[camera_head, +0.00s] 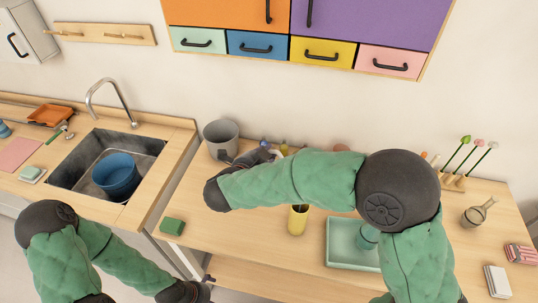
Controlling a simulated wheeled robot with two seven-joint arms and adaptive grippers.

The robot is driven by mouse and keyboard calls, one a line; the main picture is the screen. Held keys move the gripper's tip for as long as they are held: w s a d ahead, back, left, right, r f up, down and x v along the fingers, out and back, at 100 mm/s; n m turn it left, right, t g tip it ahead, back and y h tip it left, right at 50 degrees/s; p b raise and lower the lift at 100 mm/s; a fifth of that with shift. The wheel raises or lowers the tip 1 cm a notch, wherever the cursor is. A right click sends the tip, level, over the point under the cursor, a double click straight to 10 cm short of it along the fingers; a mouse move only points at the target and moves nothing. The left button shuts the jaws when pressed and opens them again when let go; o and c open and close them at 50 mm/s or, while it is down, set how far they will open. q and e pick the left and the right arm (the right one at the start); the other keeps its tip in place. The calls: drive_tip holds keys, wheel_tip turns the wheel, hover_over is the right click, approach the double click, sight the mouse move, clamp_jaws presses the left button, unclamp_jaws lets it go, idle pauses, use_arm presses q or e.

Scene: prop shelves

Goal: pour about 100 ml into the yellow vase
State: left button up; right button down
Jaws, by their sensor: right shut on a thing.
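The yellow vase (298,220) stands upright on the wooden counter, just below my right forearm in the head view. Its inside cannot be made out. My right gripper (268,153) is behind the forearm, near the back of the counter, above and left of the vase and apart from it. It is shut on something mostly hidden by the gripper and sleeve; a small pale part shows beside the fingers. My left gripper (200,291) is low at the bottom edge, in front of the counter; its fingers are too unclear to read.
A grey pot (221,132) stands left of the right gripper. A green sponge (172,227) lies at the front left. A mint tray (342,264) holds a teal cup (366,238). A sink (75,176) holds a blue pot (117,178). A glass flask (475,216) stands right.

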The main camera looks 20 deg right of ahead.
drive_tip(key=shift+s+d, duration=0.1)
idle(0.7)
drive_tip(key=shift+s+m+t, duration=0.15)
drive_tip(key=shift+m+t, duration=0.15)
idle(1.6)
drive_tip(key=shift+d+p, duration=0.1)
drive_tip(key=shift+p, duration=0.5)
idle(3.4)
idle(0.5)
drive_tip(key=p, duration=0.3)
drive_tip(key=shift+w+a+r, duration=0.2)
drive_tip(key=shift+w, duration=0.05)
drive_tip(key=shift+w+a+f+n+g+p, duration=0.1)
drive_tip(key=shift+w+f+n+g+p, duration=0.15)
drive_tip(key=shift+n+g+p, duration=0.65)
